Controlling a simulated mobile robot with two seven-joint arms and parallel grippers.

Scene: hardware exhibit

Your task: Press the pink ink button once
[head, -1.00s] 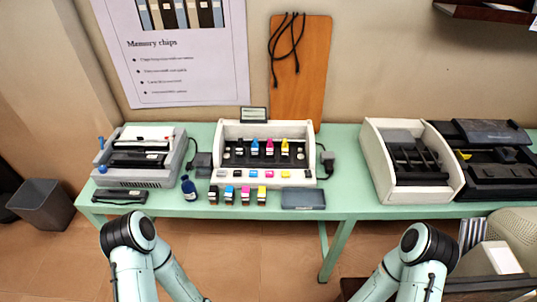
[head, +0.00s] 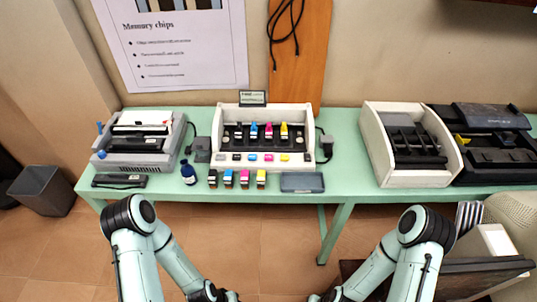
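The pink ink button (head: 268,157) sits on the white front ledge of the ink cartridge machine (head: 308,149) on the green table. It is between a blue button (head: 252,157) and a yellow button (head: 285,157), with a dark button (head: 236,157) at the left end. Several coloured ink cartridges (head: 268,131) stand in the machine behind the buttons. Both my arms show at the bottom of the head view, short of the table. Neither gripper's fingertips can be made out.
A row of cartridges (head: 244,180), a dark blue bottle (head: 188,173) and a flat grey case (head: 302,182) lie in front of the machine. A grey printer (head: 137,143) is at left, and a white-sided device (head: 405,145) at right. The green table's (head: 345,188) front edge lies between me and them.

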